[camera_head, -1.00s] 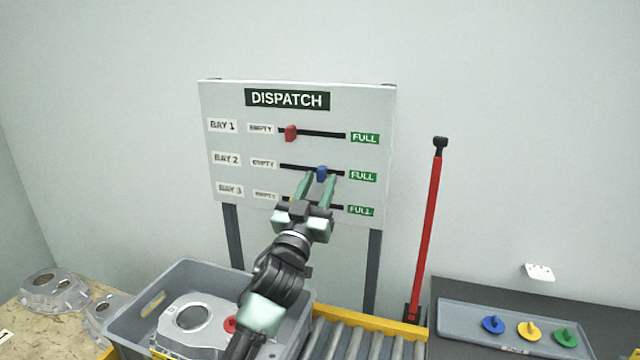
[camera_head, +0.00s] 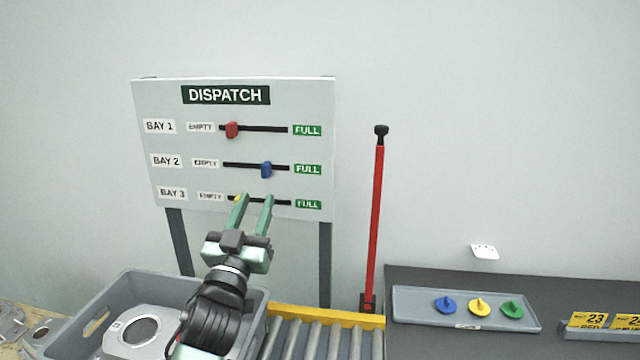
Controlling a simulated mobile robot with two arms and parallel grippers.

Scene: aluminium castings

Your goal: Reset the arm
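My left gripper (camera_head: 253,199) is in front of the lower part of the DISPATCH board (camera_head: 315,105). Its two green fingers are apart with nothing between them. On the board, the red slider (camera_head: 232,130) of bay 1 is near the EMPTY end. The blue slider (camera_head: 266,169) of bay 2 is past the middle, towards FULL, just above the fingertips. The yellow slider (camera_head: 237,198) of bay 3 is near EMPTY, partly hidden by a finger. My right gripper is not in view.
A grey crate (camera_head: 122,283) with a casting (camera_head: 140,335) stands below the arm, beside a roller conveyor (camera_head: 325,340). A red lever (camera_head: 375,220) stands upright right of the board. A grey tray (camera_head: 410,305) on the dark bench holds blue, yellow and green pegs.

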